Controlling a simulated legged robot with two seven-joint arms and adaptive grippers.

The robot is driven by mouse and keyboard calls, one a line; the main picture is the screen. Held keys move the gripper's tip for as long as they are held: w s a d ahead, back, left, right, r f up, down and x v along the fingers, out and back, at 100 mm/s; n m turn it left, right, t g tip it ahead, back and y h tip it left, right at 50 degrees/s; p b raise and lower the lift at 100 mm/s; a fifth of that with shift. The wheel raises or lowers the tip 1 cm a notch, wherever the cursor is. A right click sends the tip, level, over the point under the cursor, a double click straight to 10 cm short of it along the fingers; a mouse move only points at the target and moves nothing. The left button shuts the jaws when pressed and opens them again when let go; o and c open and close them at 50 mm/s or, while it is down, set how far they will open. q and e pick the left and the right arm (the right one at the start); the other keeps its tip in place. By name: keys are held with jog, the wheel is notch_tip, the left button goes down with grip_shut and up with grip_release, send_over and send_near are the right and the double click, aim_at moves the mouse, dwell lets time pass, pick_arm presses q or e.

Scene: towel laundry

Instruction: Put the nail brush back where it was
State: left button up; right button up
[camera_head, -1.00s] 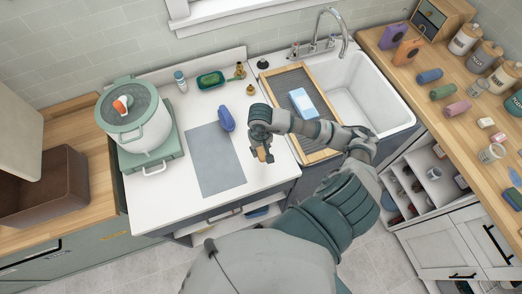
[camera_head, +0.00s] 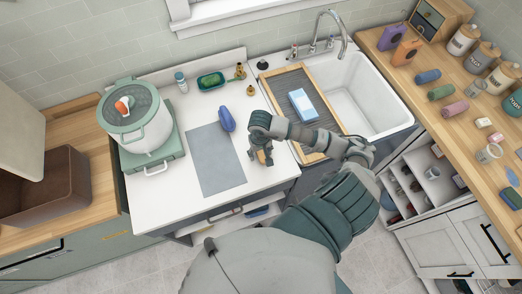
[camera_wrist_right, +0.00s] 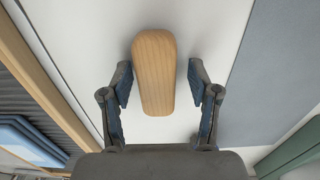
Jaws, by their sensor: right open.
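A wooden oblong piece with rounded ends, which looks like the back of the nail brush (camera_wrist_right: 154,70), shows in the right wrist view above the white countertop. Its bristles are hidden from this side. My right gripper (camera_wrist_right: 161,85) is open, with one finger on each side of the brush and a visible gap to each. In the head view my right gripper (camera_head: 262,157) points down at the counter between the grey mat and the drainboard, and mostly hides the brush. My left gripper is not in view.
A grey mat (camera_head: 214,165) and a blue object (camera_head: 227,119) lie left of the gripper. A green tray (camera_head: 211,80) and small bottles stand behind.

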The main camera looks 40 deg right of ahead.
aim_at(261, 152)
notch_tip(261, 152, up, 12)
jog(key=b, duration=0.1)
jog(key=shift+b, duration=0.4)
jog(key=shift+d, duration=0.1)
